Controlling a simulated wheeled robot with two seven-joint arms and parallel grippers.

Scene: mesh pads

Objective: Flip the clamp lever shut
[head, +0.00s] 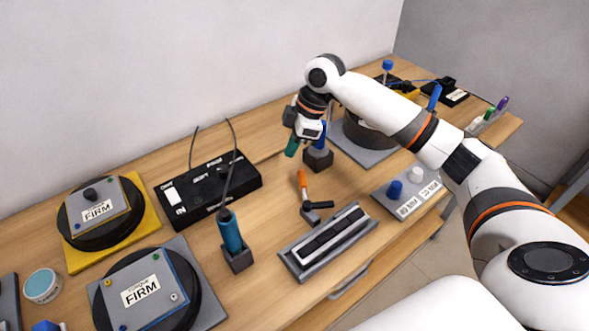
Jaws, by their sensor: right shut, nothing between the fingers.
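The fixture holds a pale frame with a dark strip. My right gripper (293,146) is shut and empty. It hangs from the white arm above and behind the lever, apart from it in the picture. My left gripper is not in view.
A teal-handled tool (231,232) stands in a holder left of the fixture. A black box (208,190) lies behind. Round pads marked FIRM (98,213) sit left.

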